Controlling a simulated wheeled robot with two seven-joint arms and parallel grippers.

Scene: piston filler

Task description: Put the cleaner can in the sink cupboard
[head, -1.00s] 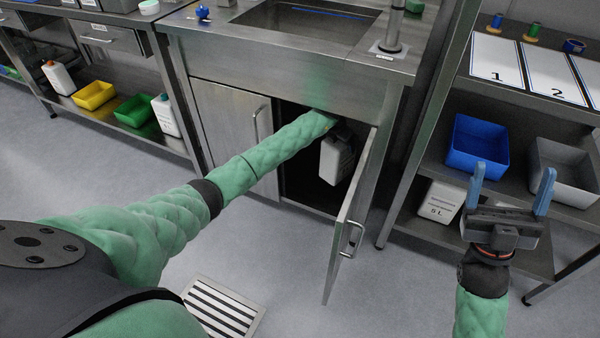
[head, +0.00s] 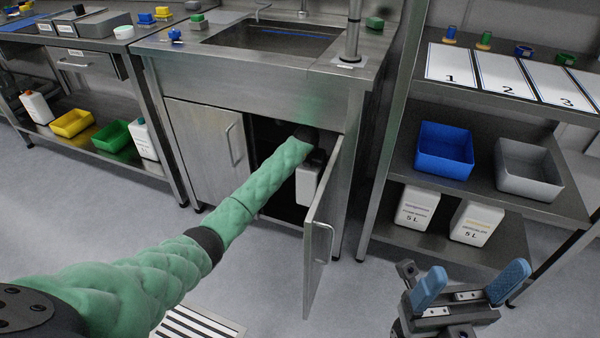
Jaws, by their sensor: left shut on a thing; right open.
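The sink cupboard (head: 207,143) stands under the sink. Its right door (head: 322,232) is swung open and its left door is closed. My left arm reaches into the open side, and my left gripper (head: 306,146) is at the dark opening, mostly hidden by my arm. It is shut on a white can (head: 307,184), which hangs upright below it inside the opening, just left of the open door. The can's label and base are partly hidden, and I cannot tell whether it touches the cupboard floor. My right gripper (head: 474,286) is open and empty at the lower right.
The right shelf holds a blue bin (head: 445,150), a grey bin (head: 530,170) and two white 5 L cans (head: 416,208) below. The left bench's lower shelf has a yellow bin (head: 71,123), a green bin (head: 113,137) and white bottles.

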